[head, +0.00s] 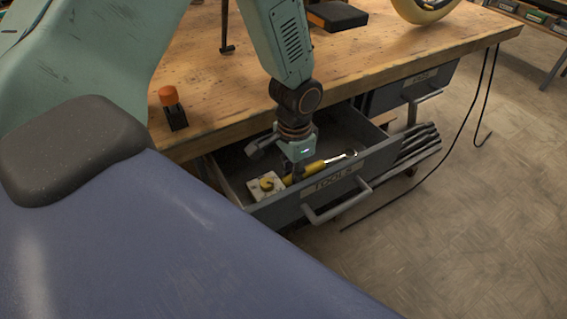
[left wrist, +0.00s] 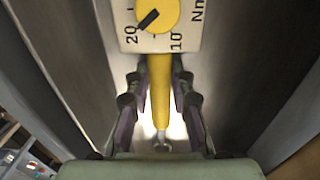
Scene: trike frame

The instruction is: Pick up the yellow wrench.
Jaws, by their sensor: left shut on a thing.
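The yellow wrench (head: 305,169) is at the open grey drawer labelled TOOLS (head: 330,185). It has a yellow handle, a metal end toward the right and a pale block with a yellow dial at the other end. My left gripper (head: 296,175) reaches down from above and is shut on the handle. In the left wrist view the handle (left wrist: 160,88) runs between the two fingers, with the dial block (left wrist: 160,38) beyond them, marked 20, 10 and Nm. I cannot tell whether the wrench touches the drawer floor. My right gripper is not in view.
The drawer sticks out below the wooden workbench (head: 230,70), with its handle (head: 335,205) in front. A small orange-topped object (head: 171,105) and a dark block (head: 337,16) stand on the bench. A dark cable (head: 440,160) hangs to the floor at the right.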

